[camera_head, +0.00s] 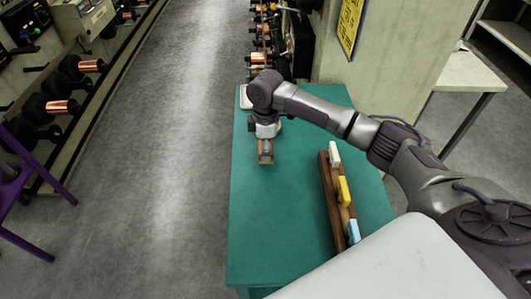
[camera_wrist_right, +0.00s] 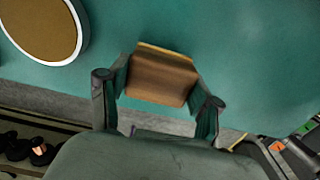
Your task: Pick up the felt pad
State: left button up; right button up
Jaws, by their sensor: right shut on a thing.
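The felt pad (camera_wrist_right: 160,78) looks like a small brown block with a thin yellowish edge. My right gripper (camera_wrist_right: 160,90) is shut on it, with one finger on each side in the right wrist view. In the head view the right gripper (camera_head: 265,158) points down over the left part of the teal table (camera_head: 280,230), with the brown pad (camera_head: 265,147) between its fingers. I cannot tell whether the pad touches the table top. My left gripper is not in view.
A wooden rack (camera_head: 329,195) holds white (camera_head: 334,154), yellow (camera_head: 344,190) and blue (camera_head: 353,231) pieces on the table's right. A round brown disc with a white rim (camera_wrist_right: 40,28) lies near. The table's front left is clear. A pillar (camera_head: 405,60) stands behind.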

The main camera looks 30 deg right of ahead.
jog(key=shift+r, duration=0.95)
jog(key=s+d+r+b, duration=0.25)
jog(key=s+r, duration=0.45)
jog(key=s, duration=0.4)
jog(key=s+a+m, duration=0.7)
jog(key=a+m, duration=0.3)
jog(key=m, duration=0.2)
jog(key=shift+a+m, duration=0.25)
jog(key=shift+m, duration=0.15)
jog(key=shift+w, duration=0.1)
